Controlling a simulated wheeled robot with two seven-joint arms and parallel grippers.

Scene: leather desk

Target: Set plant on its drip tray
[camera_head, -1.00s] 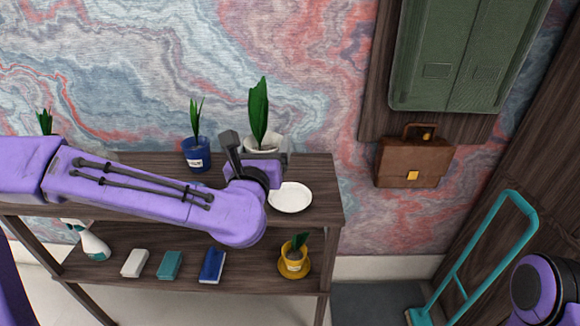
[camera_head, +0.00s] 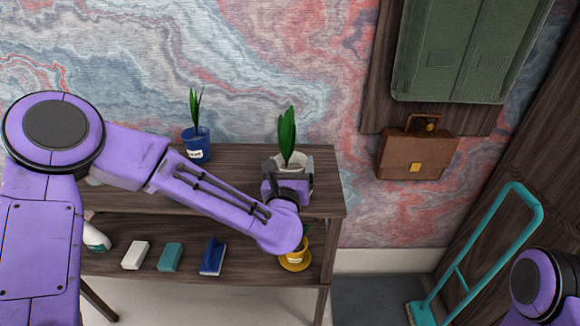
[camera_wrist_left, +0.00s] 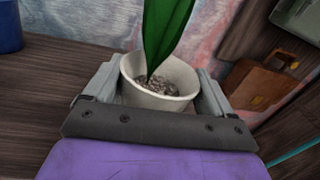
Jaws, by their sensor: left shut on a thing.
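The plant in a white pot (camera_head: 307,164) has a tall green leaf and stands upright near the right end of the top shelf in the head view. My left gripper (camera_head: 287,180) is shut on the pot. In the left wrist view the fingers sit on both sides of the white pot (camera_wrist_left: 162,98), with gravel and the leaf inside. The white drip tray is hidden in both current views, behind the arm, gripper or pot. Whether the pot touches it cannot be told. Only purple arm parts of my right side show at the lower right; its gripper is out of view.
A blue pot with a plant (camera_head: 196,150) stands left on the top shelf (camera_head: 245,160). A briefcase (camera_head: 416,156) hangs on the wall; a teal trolley handle (camera_head: 490,240) stands right.

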